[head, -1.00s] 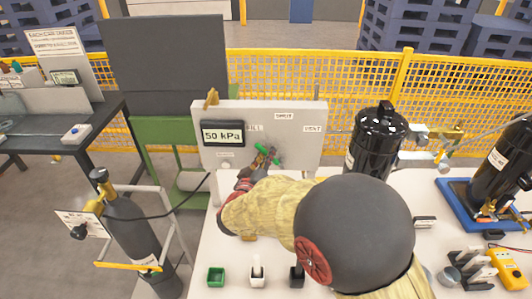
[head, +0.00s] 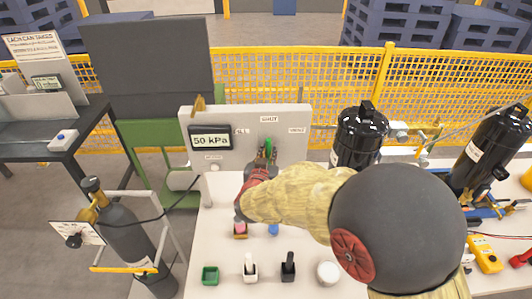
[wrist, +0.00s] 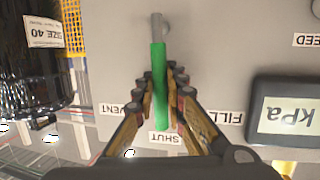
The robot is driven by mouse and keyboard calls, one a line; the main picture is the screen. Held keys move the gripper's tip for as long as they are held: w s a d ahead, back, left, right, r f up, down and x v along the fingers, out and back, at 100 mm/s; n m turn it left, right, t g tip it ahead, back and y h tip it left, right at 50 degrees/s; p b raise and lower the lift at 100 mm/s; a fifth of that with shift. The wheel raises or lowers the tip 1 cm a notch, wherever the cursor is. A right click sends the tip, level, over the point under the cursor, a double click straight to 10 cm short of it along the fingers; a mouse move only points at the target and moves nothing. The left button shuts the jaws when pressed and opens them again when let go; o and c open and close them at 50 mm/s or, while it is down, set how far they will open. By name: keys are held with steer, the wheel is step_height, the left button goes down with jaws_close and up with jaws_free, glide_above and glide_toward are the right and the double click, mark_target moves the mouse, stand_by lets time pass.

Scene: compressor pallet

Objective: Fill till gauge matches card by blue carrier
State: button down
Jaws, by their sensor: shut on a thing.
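The fill panel (head: 295,150) is a grey upright board. Its gauge (head: 211,137) reads 50 kPa and also shows upside down in the wrist view (wrist: 288,119). The green valve lever (wrist: 159,85) stands in line with the SHUT label (wrist: 166,138), between FILL and VENT. My gripper (wrist: 160,75) is shut on the lever, one finger on each side. In the head view the lever (head: 268,147) is partly hidden by the fingers. The blue carrier (head: 486,211) is at the right under a black cylinder (head: 490,150). I cannot make out a card by it.
A black canister (head: 361,135) stands right of the panel. A grey gas bottle (head: 128,235) with a hose stands at the left. Small green (head: 210,275), white and black holders line the bench front. A yellow meter (head: 486,254) lies at the right.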

steer(key=shift+d, duration=0.15)
stand_by(0.3)
steer(key=c, duration=1.8)
jaws_free()
steer(key=v, duration=1.2)
steer(key=shift+d, duration=0.1)
